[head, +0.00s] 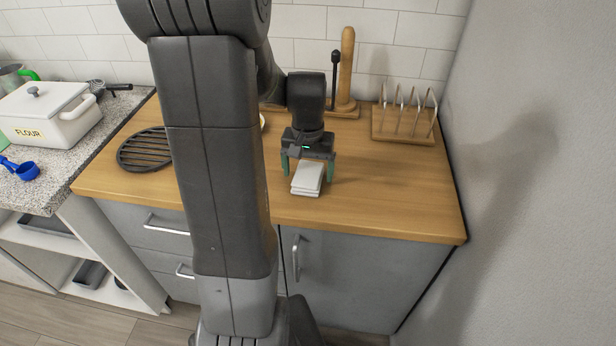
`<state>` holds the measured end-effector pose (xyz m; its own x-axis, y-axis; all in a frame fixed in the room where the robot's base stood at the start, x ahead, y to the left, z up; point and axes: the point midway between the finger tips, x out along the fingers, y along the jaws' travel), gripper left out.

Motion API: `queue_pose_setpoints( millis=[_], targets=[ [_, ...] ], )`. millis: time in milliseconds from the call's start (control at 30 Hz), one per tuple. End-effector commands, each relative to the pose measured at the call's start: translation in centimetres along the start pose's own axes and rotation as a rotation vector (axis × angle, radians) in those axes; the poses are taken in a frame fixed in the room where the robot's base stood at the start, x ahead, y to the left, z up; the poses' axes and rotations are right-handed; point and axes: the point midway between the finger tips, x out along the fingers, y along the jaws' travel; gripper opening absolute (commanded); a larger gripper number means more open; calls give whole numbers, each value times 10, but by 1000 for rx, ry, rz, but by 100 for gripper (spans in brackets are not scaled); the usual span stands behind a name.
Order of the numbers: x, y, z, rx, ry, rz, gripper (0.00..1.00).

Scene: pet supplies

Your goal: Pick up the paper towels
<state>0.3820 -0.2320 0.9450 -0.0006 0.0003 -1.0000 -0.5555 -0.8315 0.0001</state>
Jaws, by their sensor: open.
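The paper towels (308,178) look like a small white folded stack on the wooden counter, near its front edge. My gripper (309,172) points down at the stack from above and behind. Its two green-tipped fingers are apart, one on each side of the stack's far part. I cannot tell whether the fingers touch the stack. The stack rests on the counter.
A wooden toast rack (403,123) and a wooden upright holder (347,75) stand at the back. A dark round trivet (146,149) lies left of my arm. A white flour container (48,112) stands on the speckled counter at left. The wooden counter's right part (410,190) is clear, beside a grey wall.

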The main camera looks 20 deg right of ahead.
Motion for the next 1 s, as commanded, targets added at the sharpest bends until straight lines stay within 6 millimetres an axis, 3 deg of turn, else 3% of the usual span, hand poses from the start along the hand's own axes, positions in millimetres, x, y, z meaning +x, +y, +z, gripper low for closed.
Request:
queue_pose_setpoints(
  millis=[100,300,367,667,1000],
  targets=[
    [0,0,0,0,0,0,85],
    [0,0,0,0,1,0,46],
    [0,0,0,0,1,0,38],
    [-5,0,-1,0,3,0,38],
    [-67,0,-1,0,7,-1,38]
  ],
)
